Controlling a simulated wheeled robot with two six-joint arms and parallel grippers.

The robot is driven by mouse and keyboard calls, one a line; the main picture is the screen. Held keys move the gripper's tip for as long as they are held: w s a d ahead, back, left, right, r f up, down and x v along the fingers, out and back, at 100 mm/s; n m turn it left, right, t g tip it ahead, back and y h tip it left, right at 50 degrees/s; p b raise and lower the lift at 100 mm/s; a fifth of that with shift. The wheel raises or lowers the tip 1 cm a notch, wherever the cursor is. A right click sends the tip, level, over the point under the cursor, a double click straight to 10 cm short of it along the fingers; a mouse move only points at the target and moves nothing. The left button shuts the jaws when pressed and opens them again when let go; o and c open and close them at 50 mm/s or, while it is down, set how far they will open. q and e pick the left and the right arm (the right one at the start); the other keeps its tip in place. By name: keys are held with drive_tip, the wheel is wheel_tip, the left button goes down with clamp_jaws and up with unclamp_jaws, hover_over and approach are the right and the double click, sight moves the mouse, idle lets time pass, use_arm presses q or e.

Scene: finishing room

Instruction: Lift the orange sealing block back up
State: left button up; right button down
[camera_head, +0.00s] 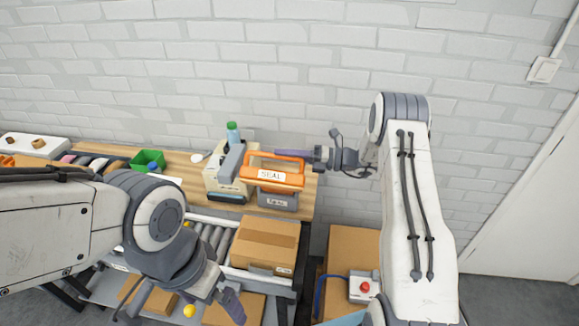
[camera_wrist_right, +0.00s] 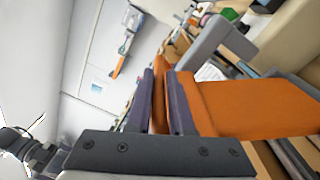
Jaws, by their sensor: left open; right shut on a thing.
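The orange sealing block (camera_head: 283,181), with a white SEAL label and an orange handle on top, is at the back beside a beige machine (camera_head: 212,182). A grey labelled base (camera_head: 278,201) is directly below it; I cannot tell whether they touch. My right gripper (camera_head: 304,154) comes from the right and is shut on the block's handle. In the right wrist view the fingers (camera_wrist_right: 163,105) close on the orange handle, with the block (camera_wrist_right: 255,106) to their right. My left gripper (camera_head: 188,300) is open and empty in front, over the conveyor's near side, apart from the block.
A closed carton (camera_head: 265,237) lies on the roller conveyor (camera_head: 222,231) in front of the block. A green bin (camera_head: 148,160) stands on the wooden bench to the left. A box with a red button (camera_head: 364,287) is at lower right. A brick wall is behind.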

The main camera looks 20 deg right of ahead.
drive_tip(key=shift+w+d+r, duration=0.15)
drive_tip(key=shift+w+d, duration=0.05)
drive_tip(key=shift+w, duration=0.2)
drive_tip(key=c, duration=0.8)
unclamp_jaws()
drive_tip(key=b+v, duration=0.4)
drive_tip(key=v, duration=0.6)
drive_tip(key=shift+d+b, duration=0.2)
drive_tip(key=shift+b, duration=0.15)
drive_tip(key=shift+s, duration=0.15)
